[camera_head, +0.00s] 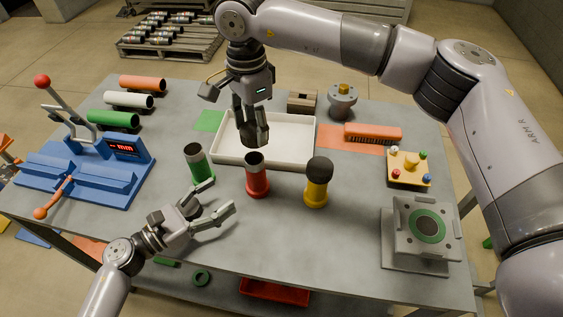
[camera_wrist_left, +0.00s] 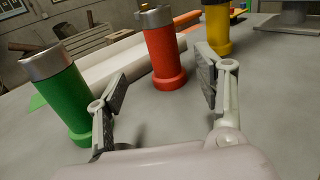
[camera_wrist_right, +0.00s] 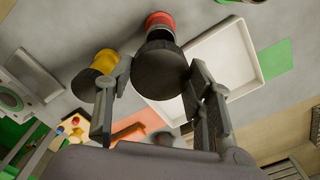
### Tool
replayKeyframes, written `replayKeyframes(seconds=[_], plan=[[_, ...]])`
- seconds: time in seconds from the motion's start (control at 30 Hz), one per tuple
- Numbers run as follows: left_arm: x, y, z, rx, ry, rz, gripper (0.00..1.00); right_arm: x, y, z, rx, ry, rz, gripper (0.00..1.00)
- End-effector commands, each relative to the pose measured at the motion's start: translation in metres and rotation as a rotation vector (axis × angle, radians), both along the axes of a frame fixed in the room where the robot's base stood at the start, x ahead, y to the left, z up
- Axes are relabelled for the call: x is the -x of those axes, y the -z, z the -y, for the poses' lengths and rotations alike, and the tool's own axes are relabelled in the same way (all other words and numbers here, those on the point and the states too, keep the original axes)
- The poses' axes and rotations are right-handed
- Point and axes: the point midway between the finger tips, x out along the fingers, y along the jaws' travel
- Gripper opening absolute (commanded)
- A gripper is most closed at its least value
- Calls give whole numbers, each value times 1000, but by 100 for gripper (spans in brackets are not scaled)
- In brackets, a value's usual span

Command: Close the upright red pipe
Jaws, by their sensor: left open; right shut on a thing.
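The red pipe (camera_head: 257,178) stands upright on the table between the green and yellow pipes. Its metal top end shows uncapped in the left wrist view (camera_wrist_left: 166,62). My right gripper (camera_head: 254,132) points down above and slightly behind the red pipe. It is shut on a black cap (camera_wrist_right: 160,70), held apart from the pipe as far as I can tell; the red pipe shows beyond it in the right wrist view (camera_wrist_right: 160,20). My left gripper (camera_head: 211,203) is open and empty, low over the table, left of the red pipe. Its spread fingers face the pipe without touching it.
The green pipe (camera_head: 199,164) and the black-capped yellow pipe (camera_head: 316,188) stand close on either side. A white tray (camera_head: 300,162) lies behind. A blue fixture (camera_head: 85,170) is at left, a grey fixture (camera_head: 420,230) at right. The front table area is clear.

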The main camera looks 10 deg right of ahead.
Motion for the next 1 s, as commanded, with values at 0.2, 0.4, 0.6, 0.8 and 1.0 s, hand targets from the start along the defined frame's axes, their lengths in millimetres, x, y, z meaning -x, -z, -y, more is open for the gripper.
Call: replayKeyframes(seconds=[0.2, 0.4, 0.6, 0.8, 1.0], plan=[[2, 3, 0, -17, 13, 9, 63, 1, 0, -2, -1, -5, 0, 29], [1, 2, 0, -15, 12, 8, 63, 1, 0, -1, -1, -3, 0, 29], [-7, 1, 13, -10, 13, 9, 63, 1, 0, -1, 0, -2, 0, 29], [-27, 1, 43, -9, 12, 8, 63, 1, 0, -1, 0, -3, 0, 29], [-48, 2, 74, -9, 12, 8, 63, 1, 0, -1, 0, -3, 0, 29]])
